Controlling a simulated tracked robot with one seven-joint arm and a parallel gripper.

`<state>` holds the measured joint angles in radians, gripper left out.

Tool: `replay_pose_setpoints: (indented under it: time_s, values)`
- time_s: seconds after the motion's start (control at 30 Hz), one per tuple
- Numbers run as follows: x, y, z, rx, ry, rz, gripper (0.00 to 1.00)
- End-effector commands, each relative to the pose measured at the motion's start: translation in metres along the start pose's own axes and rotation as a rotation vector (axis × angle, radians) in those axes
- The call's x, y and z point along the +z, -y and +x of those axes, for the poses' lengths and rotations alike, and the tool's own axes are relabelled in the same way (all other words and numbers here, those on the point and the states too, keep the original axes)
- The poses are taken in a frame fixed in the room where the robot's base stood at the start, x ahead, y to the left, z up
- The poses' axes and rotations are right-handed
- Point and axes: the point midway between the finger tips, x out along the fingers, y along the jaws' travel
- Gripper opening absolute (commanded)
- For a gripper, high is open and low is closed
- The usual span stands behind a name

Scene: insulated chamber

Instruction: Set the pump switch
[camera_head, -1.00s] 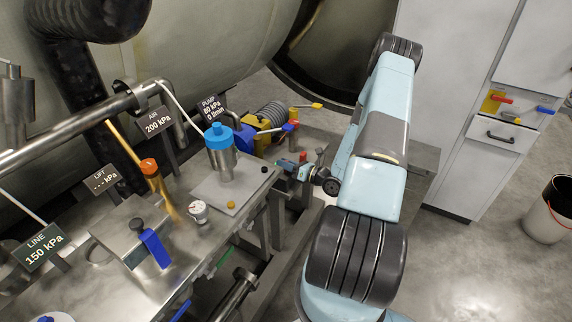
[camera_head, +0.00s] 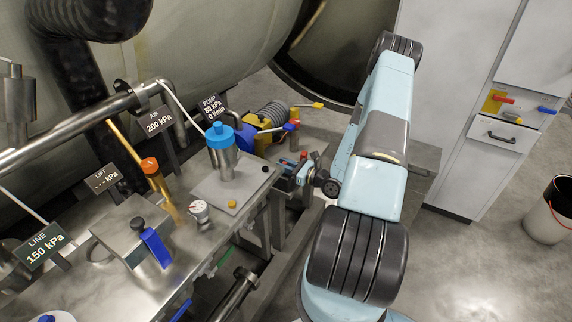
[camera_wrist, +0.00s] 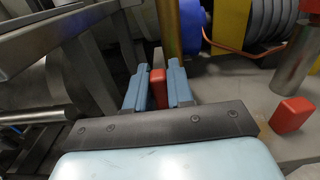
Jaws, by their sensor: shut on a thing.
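The sign marked PUMP (camera_head: 213,107) reads 80 kPa and 0 l/min. Behind the bench's far end is a yellow and blue unit (camera_head: 262,142) with a grey ribbed hose, which I take for the pump. My gripper (camera_head: 290,170) is low beside it, past the bench's right edge. In the wrist view its two blue fingers (camera_wrist: 157,92) are closed around a small upright red piece (camera_wrist: 157,88). I cannot tell for sure that this piece is the pump switch. Its lower part is hidden by my gripper.
A second red block (camera_wrist: 290,115) stands to the right, beside a metal post (camera_wrist: 296,62). A metal frame (camera_wrist: 65,38) is close on the left. The bench (camera_head: 190,238) carries a blue-capped canister (camera_head: 220,160) and a blue lever (camera_head: 155,247).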

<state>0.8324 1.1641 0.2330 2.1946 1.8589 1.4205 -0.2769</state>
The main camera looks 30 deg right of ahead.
Motion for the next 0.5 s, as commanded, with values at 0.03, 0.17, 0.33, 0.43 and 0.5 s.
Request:
replay_pose_setpoints:
  time_s: [0.03, 0.17, 0.33, 0.43, 0.5]
  values:
    - [-0.002, 0.001, -0.002, -0.005, -0.004, -0.042, 0.0]
    - [-0.002, -0.003, -0.002, -0.005, -0.005, -0.152, 0.0]
    - [-0.003, -0.007, -0.002, -0.005, -0.007, -0.271, 0.0]
    - [-0.004, -0.009, -0.001, -0.004, -0.007, -0.326, 0.0]
    - [-0.004, -0.01, -0.001, -0.004, -0.007, -0.357, 0.0]
